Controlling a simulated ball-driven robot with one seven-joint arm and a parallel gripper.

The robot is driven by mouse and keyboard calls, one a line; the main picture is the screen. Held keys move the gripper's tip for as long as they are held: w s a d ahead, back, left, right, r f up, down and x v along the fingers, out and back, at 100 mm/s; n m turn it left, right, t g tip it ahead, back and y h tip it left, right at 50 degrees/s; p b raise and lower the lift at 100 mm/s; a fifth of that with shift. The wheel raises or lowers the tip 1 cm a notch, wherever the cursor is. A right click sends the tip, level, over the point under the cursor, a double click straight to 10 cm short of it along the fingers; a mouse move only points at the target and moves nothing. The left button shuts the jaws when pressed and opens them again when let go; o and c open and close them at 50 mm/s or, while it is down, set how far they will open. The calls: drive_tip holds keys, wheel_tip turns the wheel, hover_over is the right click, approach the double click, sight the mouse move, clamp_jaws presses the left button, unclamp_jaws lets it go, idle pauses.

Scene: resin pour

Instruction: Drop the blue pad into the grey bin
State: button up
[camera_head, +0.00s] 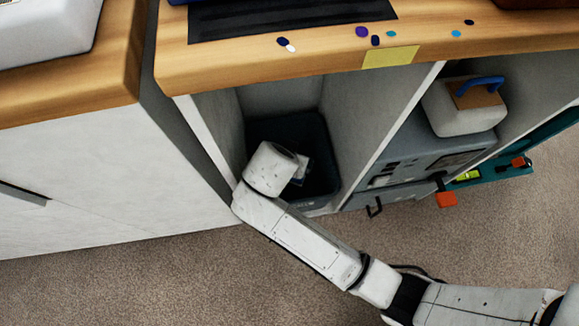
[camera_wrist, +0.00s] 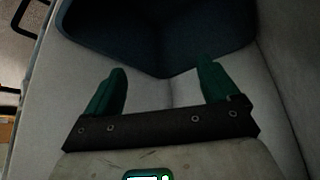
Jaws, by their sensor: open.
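The grey bin (camera_head: 323,160), dark and bluish, stands in an open bay under the wooden counter. It also shows at the top of the wrist view (camera_wrist: 160,35), beyond my fingers. My gripper (camera_wrist: 162,67) has two green fingers spread apart with nothing between them. In the head view my wrist hides most of the gripper, which is at the bin's opening. I cannot make out the blue pad in either view. Part of the bin's inside is hidden by my arm.
The wooden counter (camera_head: 240,65) overhangs the bay and carries a black mat (camera_head: 290,17), a yellow note (camera_head: 390,57) and several blue spots. White panels flank the bin closely. A grey machine (camera_head: 420,150) and a white container (camera_head: 465,115) fill the bay to the right. Carpet (camera_head: 150,285) in front is clear.

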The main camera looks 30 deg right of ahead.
drive_tip(key=p+v, duration=0.1)
drive_tip(key=v, duration=0.2)
drive_tip(key=shift+s+a+r, duration=0.1)
drive_tip(key=shift+r, duration=0.15)
idle(0.4)
